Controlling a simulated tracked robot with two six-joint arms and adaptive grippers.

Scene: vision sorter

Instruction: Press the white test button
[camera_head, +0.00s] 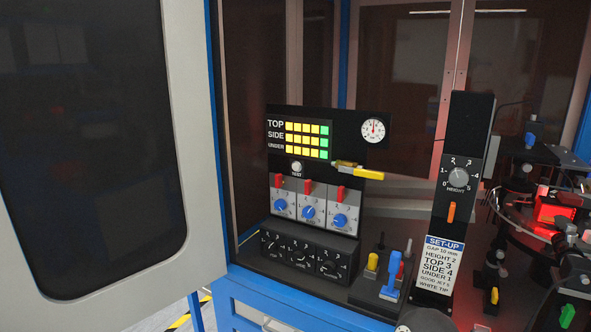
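The white test button (296,166) is a small round knob on the black control panel (275,160). It sits below the grid of yellow and green lights, with a small label under it. A yellow pen-like tool (357,170) projects from the panel to the right of the button, apart from it. Nothing covers the button. Neither of my grippers shows in this view.
Below the button are red levers and blue dials (308,212), then black knobs (298,256). A black post with a height dial (458,175) stands to the right. A large grey-framed door (190,150) stands open at left. A blue-handled tool (391,272) stands in front.

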